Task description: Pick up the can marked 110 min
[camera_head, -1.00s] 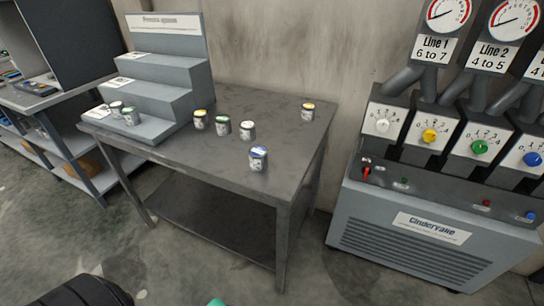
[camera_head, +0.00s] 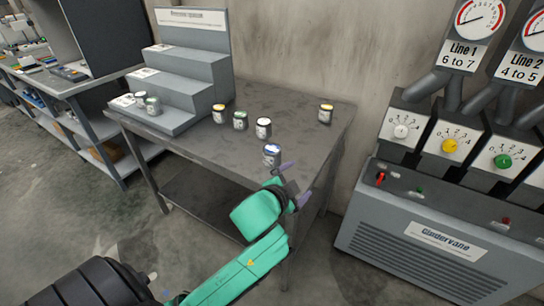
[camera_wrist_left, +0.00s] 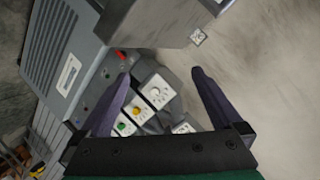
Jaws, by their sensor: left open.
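Several small cans stand on the grey metal table (camera_head: 205,153); their marks are too small to read, so I cannot tell which says 110 min. A blue-topped can (camera_head: 271,155) is near the front edge. A white-topped can (camera_head: 263,128), a green-topped can (camera_head: 240,121) and a yellow-topped can (camera_head: 219,114) stand in a row behind it. Another yellow-topped can (camera_head: 325,114) stands alone at the back right. My left gripper (camera_head: 295,183) is open and empty beside the blue-topped can, just to its right. Its two fingers also show in the left wrist view (camera_wrist_left: 160,73), with no can between them.
The Cindervane machine (camera_head: 430,240) with knobs and gauges stands to the right. A shelf unit (camera_head: 95,95) is at the left. The table's back middle is clear.

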